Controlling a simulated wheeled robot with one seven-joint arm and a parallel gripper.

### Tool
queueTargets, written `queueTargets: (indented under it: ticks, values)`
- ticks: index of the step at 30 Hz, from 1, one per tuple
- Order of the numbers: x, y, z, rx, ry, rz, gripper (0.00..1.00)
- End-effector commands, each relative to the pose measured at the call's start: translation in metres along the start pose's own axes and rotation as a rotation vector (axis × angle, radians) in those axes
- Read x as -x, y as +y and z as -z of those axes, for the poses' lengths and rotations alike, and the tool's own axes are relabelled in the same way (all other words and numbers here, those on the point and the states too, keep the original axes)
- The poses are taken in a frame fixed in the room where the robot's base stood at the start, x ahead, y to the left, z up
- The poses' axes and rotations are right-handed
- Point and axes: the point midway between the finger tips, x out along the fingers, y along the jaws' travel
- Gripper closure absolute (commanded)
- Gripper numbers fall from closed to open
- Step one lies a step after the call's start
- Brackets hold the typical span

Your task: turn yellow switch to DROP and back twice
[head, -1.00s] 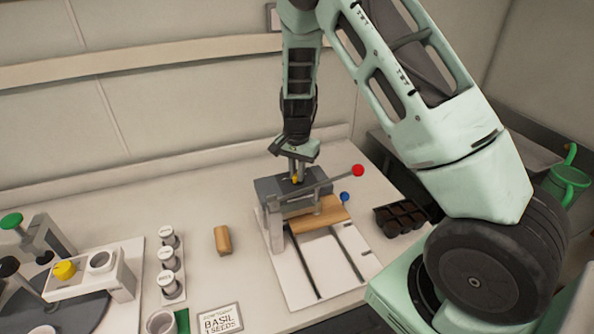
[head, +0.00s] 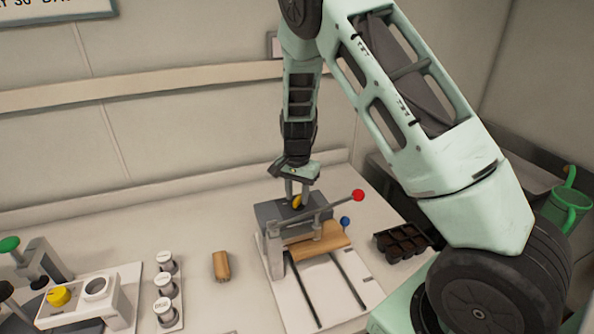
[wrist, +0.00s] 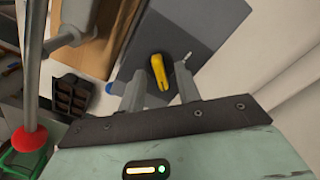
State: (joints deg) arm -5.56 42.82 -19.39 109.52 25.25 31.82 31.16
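The yellow switch (head: 297,201) sits on top of a dark grey box (head: 270,212) on the press-like device. In the wrist view the yellow switch (wrist: 159,72) is an elongated knob, slightly tilted in the picture. No DROP label can be read. My gripper (head: 298,198) points down over the box, with one finger to each side of the switch. In the wrist view my gripper (wrist: 160,88) is open, with gaps between the fingers and the knob.
A lever with a red ball (head: 358,195) crosses beside the box, close to my gripper. A wooden block (head: 330,245) lies under the press. A black cell tray (head: 402,242) stands right. Another yellow knob (head: 59,295) is on a device at left. Several white-capped jars (head: 165,285) stand between.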

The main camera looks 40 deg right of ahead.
Motion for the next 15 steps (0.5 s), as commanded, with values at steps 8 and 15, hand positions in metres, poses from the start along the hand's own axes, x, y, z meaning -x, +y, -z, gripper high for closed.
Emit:
queueTargets:
  ticks: [8, 15]
  values:
    - [0.055, -0.001, 0.000, 0.001, 0.004, 0.007, 0.67]
    - [0.112, -0.001, 0.000, 0.000, 0.004, 0.008, 0.67]
